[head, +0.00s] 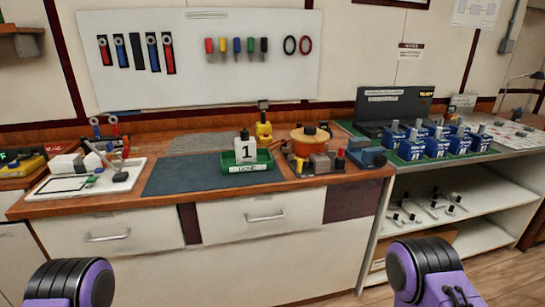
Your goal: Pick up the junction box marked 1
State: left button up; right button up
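A white box marked with a black "1" (244,149) stands upright at the green tray (262,157) near the middle of the wooden workbench. It has a small dark knob on top. I cannot tell whether it rests inside the tray or just behind its front wall. The tray's front label is too small to read surely. Purple and black parts of my two arms show at the bottom left and bottom right, well in front of the bench. Neither gripper is in view, and nothing of mine touches the box.
A dark mat (190,175) lies left of the tray, mostly clear. A white board (60,182) with parts is at the left. An orange round item (309,137) and small tools stand right of the tray. Several blue boxes (437,147) stand on the right bench, above a shelf (450,205).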

aim_at(246, 149)
jog(key=k, duration=0.3)
jog(key=z, duration=1.15)
jog(key=i, duration=0.85)
jog(key=u, duration=0.35)
